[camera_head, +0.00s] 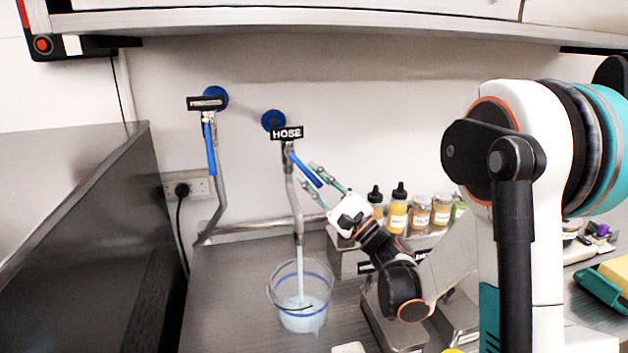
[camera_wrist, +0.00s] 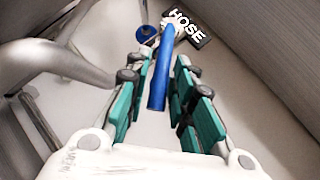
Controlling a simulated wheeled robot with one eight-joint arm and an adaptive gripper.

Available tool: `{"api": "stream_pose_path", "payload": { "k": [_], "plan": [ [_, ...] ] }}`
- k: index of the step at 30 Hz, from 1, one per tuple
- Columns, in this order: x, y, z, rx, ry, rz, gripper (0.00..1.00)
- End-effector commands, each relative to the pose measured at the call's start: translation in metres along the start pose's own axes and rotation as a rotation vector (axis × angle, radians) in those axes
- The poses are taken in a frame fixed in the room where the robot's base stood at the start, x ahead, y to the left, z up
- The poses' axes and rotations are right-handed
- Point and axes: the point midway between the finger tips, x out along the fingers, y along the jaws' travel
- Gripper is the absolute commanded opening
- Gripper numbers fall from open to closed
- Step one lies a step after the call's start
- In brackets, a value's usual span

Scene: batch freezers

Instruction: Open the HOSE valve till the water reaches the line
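The HOSE valve's blue lever (camera_head: 303,168) slants down to the right below the black HOSE sign (camera_head: 286,133). My gripper (camera_head: 309,175) is at the lever's lower end. In the wrist view the blue lever (camera_wrist: 160,75) lies between the two teal-padded fingers, with visible gaps beside it, so my gripper (camera_wrist: 163,68) looks open around it. A stream of water (camera_head: 300,262) runs from the HOSE pipe into a clear bucket (camera_head: 271,294). Pale water (camera_head: 302,318) fills its lower part; a blue line (camera_head: 318,272) circles the bucket near the top, above the water.
A second valve with a hanging blue lever (camera_head: 210,150) is on the wall at left. Several bottles and jars (camera_head: 420,214) stand on a metal rack right of my gripper. A metal wall (camera_head: 90,240) bounds the left side. A shelf (camera_head: 300,22) overhangs above.

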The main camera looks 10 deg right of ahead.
Motion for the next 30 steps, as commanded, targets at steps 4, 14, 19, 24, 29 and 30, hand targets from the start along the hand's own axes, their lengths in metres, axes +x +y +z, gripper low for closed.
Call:
{"api": "stream_pose_path", "payload": {
  "k": [4,14,19,24,29,30],
  "plan": [
    [0.0,0.0,0.0,0.0,0.0,0.0,0.33],
    [-0.009,-0.001,-0.001,-0.001,0.002,-0.002,0.33],
    [-0.038,-0.002,-0.002,-0.002,0.003,-0.003,0.33],
    [-0.074,-0.001,-0.001,-0.002,0.003,-0.002,0.33],
    [-0.101,-0.001,-0.001,-0.001,0.001,-0.002,0.33],
    [-0.105,-0.001,-0.001,-0.001,0.001,-0.002,0.33]
  ]
}}
